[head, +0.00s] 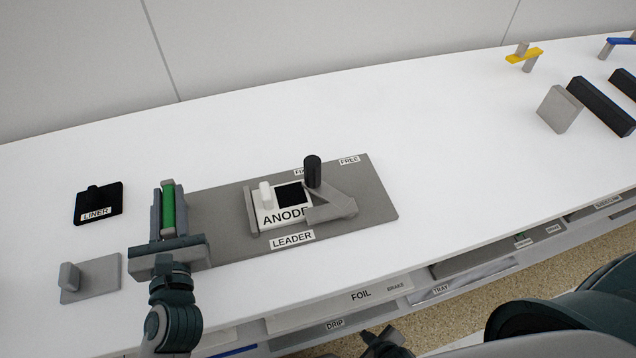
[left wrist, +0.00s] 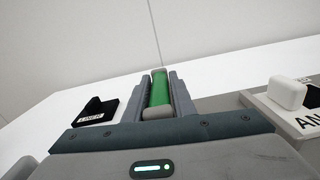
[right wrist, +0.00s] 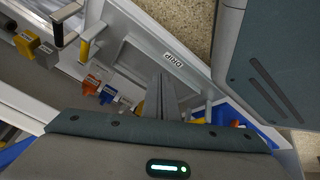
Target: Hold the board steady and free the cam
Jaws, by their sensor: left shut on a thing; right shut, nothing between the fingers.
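The grey board (head: 365,215) lies on the white table, with a LEADER label on its front edge and FREE and partly hidden FIX labels at its back. On it sits a white ANODE plate (head: 270,217) with a black square and a white knob. The grey cam (head: 335,206) with an upright black handle (head: 313,171) lies against the plate's right side, the handle nearer the FIX label. My left gripper (head: 168,205) is shut on the green handle (head: 168,207) at the board's left end; the handle also shows in the left wrist view (left wrist: 159,92). My right gripper (right wrist: 161,98) is shut and empty, low by the table front.
A black LINER plate (head: 98,203) and a grey plate with a knob (head: 90,278) lie left of the board. Grey and black blocks (head: 560,108) and a yellow-topped part (head: 524,56) stand far right. Shelves labelled FOIL, DRIP and TRAY run below the table edge.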

